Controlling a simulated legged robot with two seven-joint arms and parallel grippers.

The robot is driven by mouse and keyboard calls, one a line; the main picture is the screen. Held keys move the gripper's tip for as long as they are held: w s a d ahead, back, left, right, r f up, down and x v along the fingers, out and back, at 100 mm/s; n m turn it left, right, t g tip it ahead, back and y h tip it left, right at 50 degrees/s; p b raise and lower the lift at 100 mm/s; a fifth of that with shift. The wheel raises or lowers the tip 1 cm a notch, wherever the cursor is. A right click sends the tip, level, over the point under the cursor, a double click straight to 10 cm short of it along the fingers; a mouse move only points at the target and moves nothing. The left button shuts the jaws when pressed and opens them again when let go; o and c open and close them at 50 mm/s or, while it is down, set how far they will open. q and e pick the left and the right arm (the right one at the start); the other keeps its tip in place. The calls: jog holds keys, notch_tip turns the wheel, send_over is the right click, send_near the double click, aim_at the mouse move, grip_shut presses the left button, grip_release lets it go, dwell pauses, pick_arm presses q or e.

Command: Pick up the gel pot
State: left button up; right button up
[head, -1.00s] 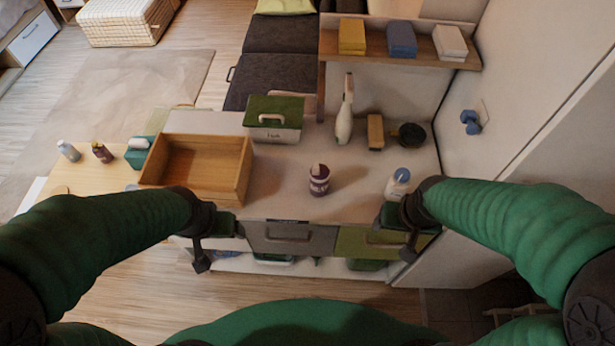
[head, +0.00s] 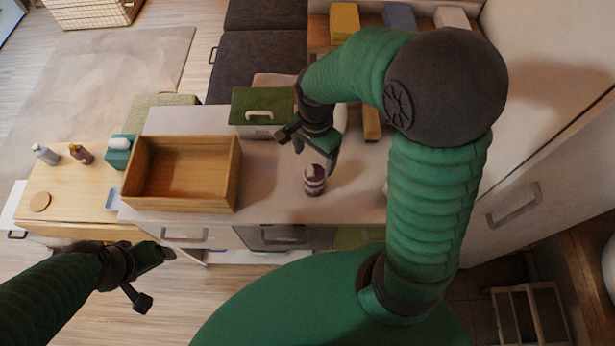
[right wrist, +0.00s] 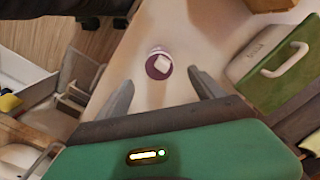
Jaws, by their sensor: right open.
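The gel pot, a small purple jar with a white label (head: 315,180), stands upright on the white counter. In the right wrist view the gel pot (right wrist: 159,64) shows from above, ahead of and between my two finger tips. My right gripper (head: 318,160) is open and empty, just above and behind the pot, apart from it as far as I can tell. In the right wrist view its fingers (right wrist: 160,88) are spread wide. My left gripper (head: 150,275) hangs low at the left, in front of the counter; its jaws are too unclear to judge.
An open wooden box (head: 182,208) stands left of the pot. A green-lidded container (head: 262,108) stands behind it, close to my right gripper. A low wooden table (head: 75,190) with bottles is at the left. My right arm hides the counter's right part.

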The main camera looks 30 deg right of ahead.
aim_at(314, 180)
notch_tip(314, 180, down, 8)
jog(key=shift+w+r, duration=0.15)
jog(key=f, duration=0.4)
jog(key=shift+s+d+f+p, duration=0.2)
jog(key=shift+s+f+p, duration=0.1)
jog(key=shift+f, duration=0.1)
jog(key=shift+w+f, duration=0.2)
jog(key=shift+f, duration=0.15)
jog(key=shift+r, duration=0.1)
jog(key=c, duration=1.6)
jog(key=shift+o, duration=0.2)
jog(key=shift+r, duration=0.1)
